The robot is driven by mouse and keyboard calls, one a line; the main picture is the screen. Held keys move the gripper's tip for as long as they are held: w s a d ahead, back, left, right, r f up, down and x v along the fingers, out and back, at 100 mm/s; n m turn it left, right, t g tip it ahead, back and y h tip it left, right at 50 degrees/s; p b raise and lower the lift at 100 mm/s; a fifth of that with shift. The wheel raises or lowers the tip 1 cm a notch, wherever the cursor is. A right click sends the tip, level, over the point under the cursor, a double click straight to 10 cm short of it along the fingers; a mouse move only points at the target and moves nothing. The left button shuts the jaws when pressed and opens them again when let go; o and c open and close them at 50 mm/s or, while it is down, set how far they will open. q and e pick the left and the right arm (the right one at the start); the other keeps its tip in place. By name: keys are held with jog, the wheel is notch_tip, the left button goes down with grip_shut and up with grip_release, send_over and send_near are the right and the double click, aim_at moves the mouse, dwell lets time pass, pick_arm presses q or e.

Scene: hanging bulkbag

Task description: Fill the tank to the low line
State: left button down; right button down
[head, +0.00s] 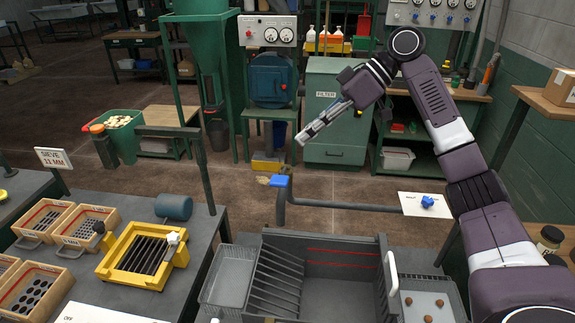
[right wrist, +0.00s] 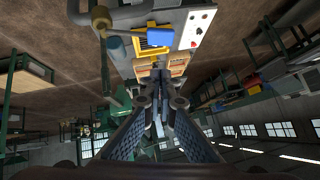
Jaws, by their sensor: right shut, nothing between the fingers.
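The grey tank (head: 340,291) stands open at the bottom centre of the head view, with two red lines (head: 342,251) on its inner back wall. A grey pipe (head: 335,203) runs behind it. Its left end has a blue cap (head: 279,181), and a blue knob (head: 427,201) sits by a white label plate at its right end. My right gripper (head: 303,139) is raised behind and above the pipe, apart from it. It is shut and empty; its fingers also meet in the right wrist view (right wrist: 158,112). My left gripper is not in the head view.
A yellow slotted frame (head: 112,259) and wooden sieve boxes (head: 84,223) lie on the left bench. A grey tray (head: 229,276) adjoins the tank on the left. A green filter cabinet (head: 334,105) stands behind my right gripper. Brown floor is open beyond the pipe.

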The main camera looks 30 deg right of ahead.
aim_at(275, 179)
jog(key=p+x, duration=0.1)
jog(key=x, duration=0.4)
jog(key=shift+a+f+p, duration=0.2)
jog(key=shift+a+p, duration=0.1)
jog(key=shift+a, duration=0.1)
jog(key=f, duration=0.3)
jog(key=shift+s+p, duration=0.2)
jog(key=shift+p, duration=0.2)
jog(key=shift+s+a+f, duration=0.1)
jog(key=shift+s+f, duration=0.05)
jog(key=shift+f, duration=0.35)
jog(key=shift+f, duration=0.1)
